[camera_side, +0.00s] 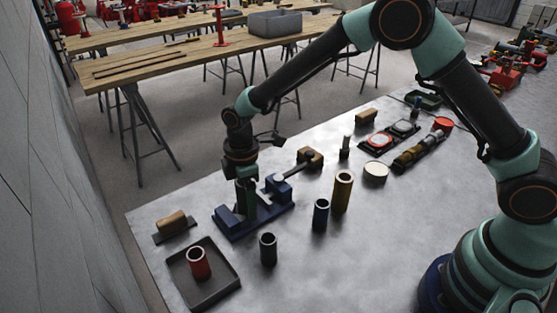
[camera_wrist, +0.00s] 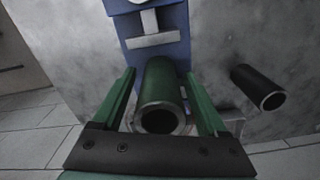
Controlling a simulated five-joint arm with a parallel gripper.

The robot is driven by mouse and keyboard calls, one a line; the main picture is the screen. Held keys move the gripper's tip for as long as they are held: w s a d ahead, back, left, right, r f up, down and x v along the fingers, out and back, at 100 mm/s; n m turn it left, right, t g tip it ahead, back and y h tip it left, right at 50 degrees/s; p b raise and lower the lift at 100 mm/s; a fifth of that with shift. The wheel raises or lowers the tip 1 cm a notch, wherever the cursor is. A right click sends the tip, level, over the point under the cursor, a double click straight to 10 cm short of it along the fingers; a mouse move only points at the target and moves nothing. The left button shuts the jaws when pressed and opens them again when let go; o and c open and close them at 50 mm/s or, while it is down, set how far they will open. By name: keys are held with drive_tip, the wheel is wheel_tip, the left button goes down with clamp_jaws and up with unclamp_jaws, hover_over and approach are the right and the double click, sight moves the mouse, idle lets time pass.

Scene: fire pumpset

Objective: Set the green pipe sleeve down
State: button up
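The dark green pipe sleeve (camera_wrist: 158,90) stands between my gripper's two green fingers in the wrist view, its round open end toward the camera. A narrow gap shows between the sleeve and each finger, so my gripper (camera_wrist: 159,74) looks open around it. In the side view my gripper (camera_side: 246,182) points down at the blue vise-like fixture (camera_side: 233,224). The sleeve is hard to separate from the fingers there, and its lower end is hidden. The blue fixture also shows in the wrist view (camera_wrist: 157,55), beyond the sleeve.
A red sleeve (camera_side: 198,264) stands in a dark tray (camera_side: 219,292). A wooden-handled brush (camera_side: 172,222) lies left. The front middle of the metal table is clear.

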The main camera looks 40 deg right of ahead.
drive_tip(key=shift+r, duration=0.1)
wheel_tip(320, 180, up, 12)
drive_tip(key=shift+r, duration=0.1)
drive_tip(key=s+d+r+m+t, duration=0.3)
drive_tip(key=s+d+r+m, duration=0.2)
drive_tip(key=d+r+m, duration=0.35)
drive_tip(key=s+d+r+m+t, duration=0.1)
drive_tip(key=s+d+m+t, duration=0.1)
drive_tip(key=s+d+m, duration=0.4)
drive_tip(key=s+d, duration=0.4)
drive_tip(key=shift+s+r+t, duration=0.15)
drive_tip(key=shift+s+t, duration=0.1)
drive_tip(key=shift+t, duration=0.05)
